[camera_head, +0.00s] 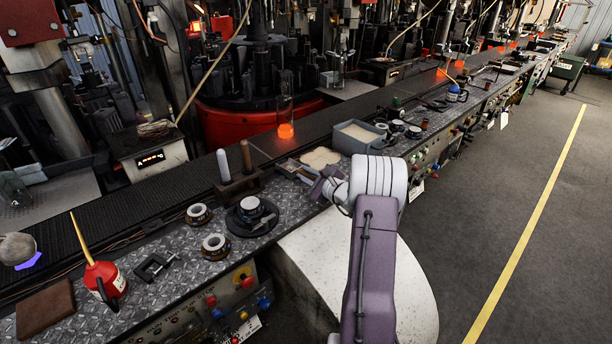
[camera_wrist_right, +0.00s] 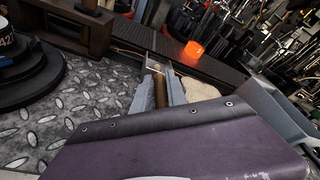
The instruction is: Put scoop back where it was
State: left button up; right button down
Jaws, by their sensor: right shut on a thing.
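The scoop (camera_head: 289,169) is a small metal pan at the near edge of the conveyor, on the diamond-plate bench, left of my right gripper (camera_head: 325,186). In the right wrist view, the scoop's metal pan (camera_wrist_right: 157,63) and brown handle (camera_wrist_right: 160,92) show between the two grey fingers of my right gripper (camera_wrist_right: 160,86). The gripper is shut on the handle. The pan lies low over or on the bench; I cannot tell whether it touches. My left gripper is not in view.
A grey bin of pale granules (camera_head: 360,136) and a beige patch (camera_head: 320,157) lie beside the scoop. A wooden stand with upright rods (camera_head: 239,186) and ring moulds (camera_head: 215,246) are to the left. A glowing orange piece (camera_head: 286,131) sits on the conveyor behind.

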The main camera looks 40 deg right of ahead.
jog(key=c, duration=1.3)
grip_release()
jog(key=shift+r+p, duration=0.5)
jog(key=shift+p, duration=0.2)
jog(key=b+v, duration=0.1)
jog(key=v, duration=1.1)
